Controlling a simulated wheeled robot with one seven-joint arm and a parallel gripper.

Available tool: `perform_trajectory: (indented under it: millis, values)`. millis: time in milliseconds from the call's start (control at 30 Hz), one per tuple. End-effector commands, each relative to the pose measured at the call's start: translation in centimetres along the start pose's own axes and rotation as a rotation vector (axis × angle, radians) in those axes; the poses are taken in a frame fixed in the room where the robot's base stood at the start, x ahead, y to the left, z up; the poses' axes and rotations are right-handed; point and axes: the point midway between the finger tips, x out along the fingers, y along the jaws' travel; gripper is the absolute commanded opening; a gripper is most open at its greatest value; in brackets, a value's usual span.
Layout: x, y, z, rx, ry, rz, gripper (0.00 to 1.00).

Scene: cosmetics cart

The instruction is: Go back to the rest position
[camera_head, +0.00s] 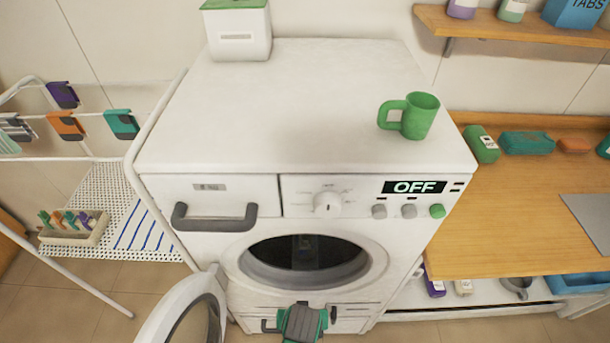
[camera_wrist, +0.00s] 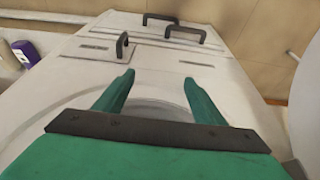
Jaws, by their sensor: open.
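My gripper (camera_head: 302,320) is low in front of the washing machine (camera_head: 290,110), below its round drum opening (camera_head: 303,258). In the wrist view my gripper (camera_wrist: 158,78) has its two green fingers spread apart with nothing between them. The machine's white front (camera_wrist: 150,62) and part of the round opening's rim lie beyond the fingers. The round door (camera_head: 190,318) is swung open to the left of my gripper and is partly cut off by the picture's edge. The machine's display (camera_head: 414,187) reads OFF.
A green mug (camera_head: 410,115) and a white box with a green lid (camera_head: 238,30) stand on the machine. A drying rack (camera_head: 118,205) is at the left. A wooden counter (camera_head: 500,215) is at the right, with bottles on a low shelf beneath.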

Motion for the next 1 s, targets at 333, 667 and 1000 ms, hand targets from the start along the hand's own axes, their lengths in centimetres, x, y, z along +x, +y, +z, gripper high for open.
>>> perform_trajectory:
  millis: [333, 667, 1000]
  values:
    - [-0.1, -2.5, 1.3, 0.03, 0.128, -0.011, 0.64]
    - [-2.6, -4.7, 4.6, 0.08, 0.346, -0.009, 0.64]
    - [-10.9, -3.0, 9.5, 0.09, 0.658, 0.023, 0.64]
